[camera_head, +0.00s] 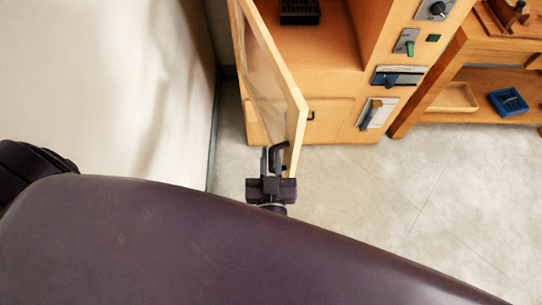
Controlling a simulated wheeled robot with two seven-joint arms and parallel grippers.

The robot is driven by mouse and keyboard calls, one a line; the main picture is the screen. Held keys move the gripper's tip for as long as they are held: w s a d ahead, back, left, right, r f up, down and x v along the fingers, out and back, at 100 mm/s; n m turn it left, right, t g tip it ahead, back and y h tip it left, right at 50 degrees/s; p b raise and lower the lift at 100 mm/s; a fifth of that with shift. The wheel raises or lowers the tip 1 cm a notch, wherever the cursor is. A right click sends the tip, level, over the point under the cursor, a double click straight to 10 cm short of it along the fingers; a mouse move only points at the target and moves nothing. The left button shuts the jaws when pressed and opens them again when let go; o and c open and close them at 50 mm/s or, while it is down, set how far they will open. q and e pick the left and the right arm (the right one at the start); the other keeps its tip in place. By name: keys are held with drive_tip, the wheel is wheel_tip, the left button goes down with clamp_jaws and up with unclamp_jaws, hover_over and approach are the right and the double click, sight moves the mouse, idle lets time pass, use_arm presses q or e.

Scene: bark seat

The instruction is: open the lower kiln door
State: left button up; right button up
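A wooden door with a glazed panel (266,68) stands swung open at the left side of the wooden kiln cabinet (345,75). I cannot tell whether it is the lower kiln door. Below the open compartment, a wooden panel (285,117) with a small dark handle sits flush in the cabinet front.
A black rack (299,11) sits inside the open compartment. Switches and a dial (437,9) are on the cabinet's right front. A wooden shelf unit (483,73) holding a blue tray (508,102) stands at right. A pale wall (100,80) is close at left. The floor (430,190) at right is clear.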

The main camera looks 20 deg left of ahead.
drive_tip(key=b+v, duration=0.1)
drive_tip(key=v, duration=0.6)
drive_tip(key=shift+s+d, duration=0.15)
drive_tip(key=shift+s, duration=0.25)
drive_tip(key=shift+c, duration=0.5)
